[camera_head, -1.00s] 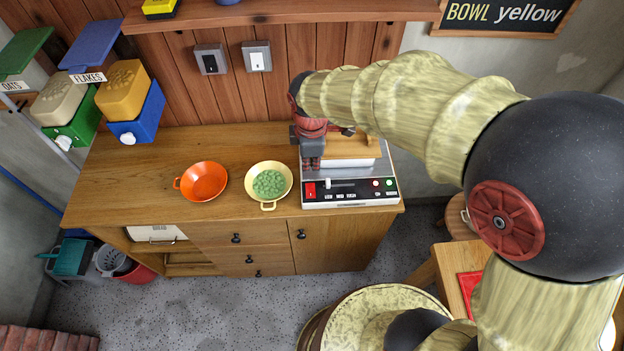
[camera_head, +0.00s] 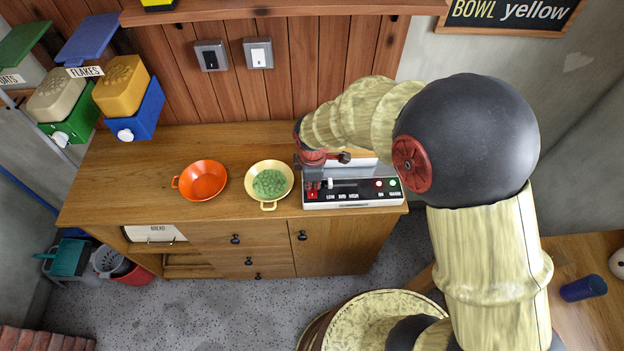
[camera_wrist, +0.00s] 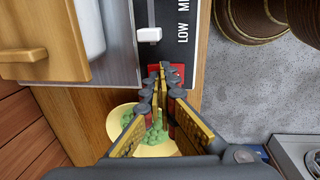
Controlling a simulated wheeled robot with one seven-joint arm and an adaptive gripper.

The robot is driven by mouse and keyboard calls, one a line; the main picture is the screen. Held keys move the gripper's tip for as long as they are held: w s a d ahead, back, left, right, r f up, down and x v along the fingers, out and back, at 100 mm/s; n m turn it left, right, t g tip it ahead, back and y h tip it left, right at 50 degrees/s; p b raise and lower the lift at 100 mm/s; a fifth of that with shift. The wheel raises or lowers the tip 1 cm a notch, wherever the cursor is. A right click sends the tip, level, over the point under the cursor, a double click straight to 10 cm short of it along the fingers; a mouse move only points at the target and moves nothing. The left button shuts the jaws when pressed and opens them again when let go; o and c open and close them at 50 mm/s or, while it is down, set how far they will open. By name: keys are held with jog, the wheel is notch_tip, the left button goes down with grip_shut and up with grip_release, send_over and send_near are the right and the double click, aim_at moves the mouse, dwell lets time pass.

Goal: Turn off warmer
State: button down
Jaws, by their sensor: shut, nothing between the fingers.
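The warmer (camera_head: 352,204) stands at the right end of the wooden counter, with a black control panel on its front. A red switch (camera_wrist: 180,69) is at the panel's left end, partly hidden by my fingers. My gripper (camera_head: 313,190) points down at this switch, shut and empty. In the wrist view my fingertips (camera_wrist: 161,68) are over the red switch; whether they touch it I cannot tell. A white slider knob (camera_wrist: 149,35) sits beside them, near the LOW mark. Two small lamps (camera_head: 386,183) show at the panel's right end. The switch's position is not clear.
A yellow bowl of green pieces (camera_head: 286,171) stands just left of the warmer, with an orange bowl (camera_head: 203,179) farther left. A wooden shelf (camera_head: 270,10) runs above. Two wall switches (camera_head: 258,53) are on the planks behind.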

jog(key=shift+p, duration=0.35)
jog(key=shift+w+f+g+p, duration=0.25)
jog(key=shift+g+p, duration=0.25)
jog(key=shift+p, duration=0.25)
jog(key=shift+f, duration=0.1)
jog(key=shift+s, duration=0.9)
